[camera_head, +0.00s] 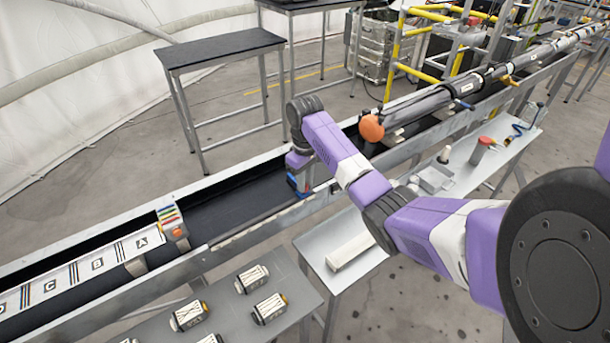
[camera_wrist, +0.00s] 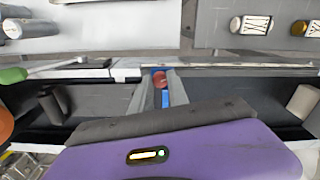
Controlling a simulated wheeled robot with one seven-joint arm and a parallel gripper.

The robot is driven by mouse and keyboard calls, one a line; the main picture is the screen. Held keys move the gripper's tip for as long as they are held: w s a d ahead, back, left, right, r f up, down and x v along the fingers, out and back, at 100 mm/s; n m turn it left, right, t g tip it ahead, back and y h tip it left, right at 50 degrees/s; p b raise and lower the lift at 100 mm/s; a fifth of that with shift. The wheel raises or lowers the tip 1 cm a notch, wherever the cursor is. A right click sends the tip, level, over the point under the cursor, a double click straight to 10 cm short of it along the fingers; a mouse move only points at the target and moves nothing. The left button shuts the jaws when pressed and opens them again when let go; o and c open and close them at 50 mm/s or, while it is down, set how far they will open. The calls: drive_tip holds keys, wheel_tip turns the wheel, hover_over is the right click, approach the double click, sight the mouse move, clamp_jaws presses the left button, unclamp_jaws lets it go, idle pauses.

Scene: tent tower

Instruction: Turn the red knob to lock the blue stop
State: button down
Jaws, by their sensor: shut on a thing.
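The red knob (camera_wrist: 160,80) shows in the wrist view between the tips of my gripper's two grey fingers. My gripper (camera_wrist: 157,76) is shut on the knob. The blue stop (camera_wrist: 166,98) is just below and around the knob, partly covered by the fingers. In the head view, the blue stop (camera_head: 292,182) sits at the near wall of the long trough, under my wrist. My gripper's fingers and the knob are mostly hidden there by my purple arm. The knob's turn angle cannot be made out.
The long metal trough (camera_head: 240,243) runs diagonally, with a black bed. A dark tube with an orange end (camera_head: 371,128) lies to its right. A lettered white section (camera_head: 95,264) lies to its left. Side tables with small parts (camera_head: 250,278) stand in front.

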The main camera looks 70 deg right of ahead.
drive_tip(key=shift+w+r+m, duration=0.1)
drive_tip(key=shift+m, duration=1.4)
drive_tip(key=c, duration=1.3)
unclamp_jaws()
wheel_tip(320, 180, up, 6)
drive_tip(key=shift+d+r+b, duration=0.15)
drive_tip(key=shift+b, duration=0.25)
drive_tip(key=shift+r+p, duration=0.3)
drive_tip(key=shift+r, duration=0.45)
